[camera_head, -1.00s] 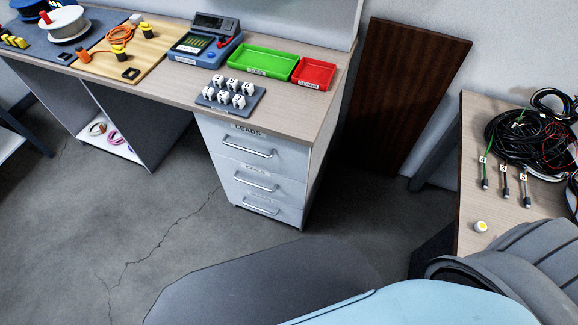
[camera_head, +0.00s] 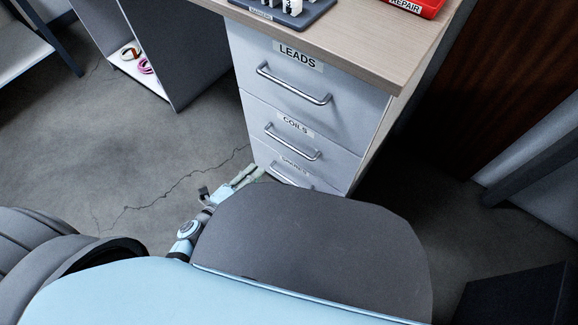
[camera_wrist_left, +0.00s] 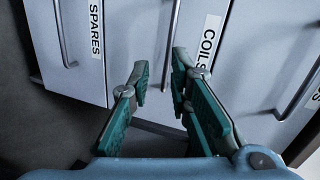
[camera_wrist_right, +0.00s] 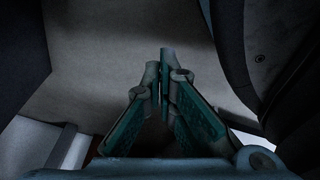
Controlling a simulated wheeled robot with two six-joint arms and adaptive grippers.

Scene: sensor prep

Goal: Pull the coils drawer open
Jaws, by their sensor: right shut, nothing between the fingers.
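The coils drawer (camera_head: 285,125) is the middle one of the stack, its front flush with its neighbours, with a metal bar handle (camera_head: 292,143). In the left wrist view its label (camera_wrist_left: 208,45) shows upright along the front. My left gripper (camera_wrist_left: 160,72) is open there, and the handle (camera_wrist_left: 170,45) runs between its fingertips in the picture; I cannot tell whether they touch it. In the head view my left gripper (camera_head: 250,174) is low beside the drawers, partly hidden by my own body. My right gripper (camera_wrist_right: 164,70) is shut and empty, away from the drawers.
The leads drawer (camera_head: 300,85) is above and the spares drawer (camera_head: 292,172) below, both closed. The bench top (camera_head: 345,45) overhangs them, bearing a red repair bin (camera_head: 415,6). Open floor (camera_head: 130,170) lies left; a dark brown board (camera_head: 490,80) stands right.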

